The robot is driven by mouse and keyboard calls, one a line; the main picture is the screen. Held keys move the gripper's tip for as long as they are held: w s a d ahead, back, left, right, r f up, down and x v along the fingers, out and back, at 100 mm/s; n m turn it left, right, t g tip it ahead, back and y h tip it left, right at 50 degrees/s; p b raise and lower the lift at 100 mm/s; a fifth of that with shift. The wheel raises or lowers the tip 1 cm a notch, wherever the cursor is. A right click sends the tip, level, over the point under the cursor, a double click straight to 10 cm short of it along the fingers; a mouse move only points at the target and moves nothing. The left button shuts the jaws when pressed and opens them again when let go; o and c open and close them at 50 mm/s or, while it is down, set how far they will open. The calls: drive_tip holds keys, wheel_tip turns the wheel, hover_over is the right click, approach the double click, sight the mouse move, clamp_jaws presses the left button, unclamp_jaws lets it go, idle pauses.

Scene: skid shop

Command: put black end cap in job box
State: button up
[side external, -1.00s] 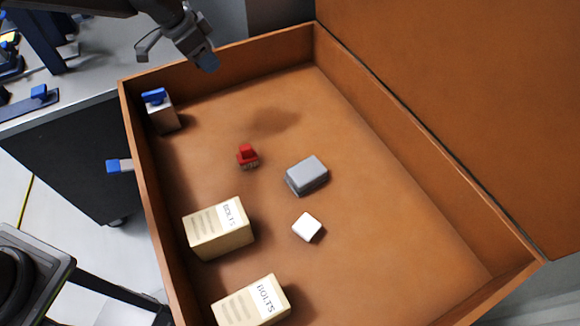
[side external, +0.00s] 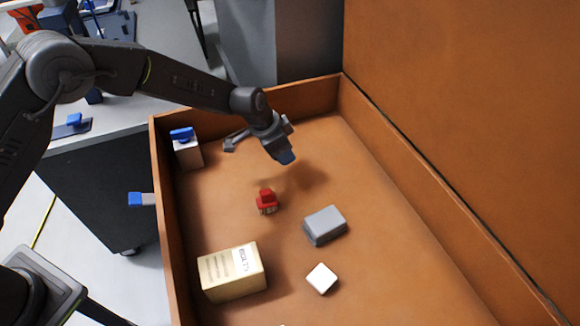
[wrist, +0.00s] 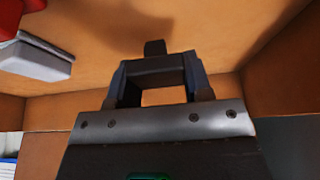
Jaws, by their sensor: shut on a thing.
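The job box (side external: 350,104) is a large open orange-brown box with its lid raised at the right. My gripper (side external: 285,157) hangs over the far part of its floor, pointing down, with a shadow below it. In the wrist view my gripper (wrist: 157,82) is shut on a dark piece, the black end cap (wrist: 155,70), held between the two fingers with a small stub sticking out beyond. In the side view I cannot make out the cap at the bluish fingertips. It is held above the floor, apart from it.
On the box floor are a red piece (side external: 267,201), a grey block (side external: 325,226), a white block (side external: 321,278) and a cream BOLTS carton (side external: 232,273). A blue-topped block (side external: 188,150) stands in the far left corner. The floor at the right is clear.

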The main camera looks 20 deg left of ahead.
sight(289, 174)
drive_tip(key=shift+w+d+f, duration=0.1)
drive_tip(key=shift+d+f, duration=0.4)
drive_tip(key=shift+d, duration=0.35)
drive_tip(key=shift+f, duration=2)
drive_tip(key=shift+f, duration=0.2)
drive_tip(key=o, duration=0.9)
drive_tip(key=v, duration=1.2)
drive_tip(key=shift+r, duration=0.2)
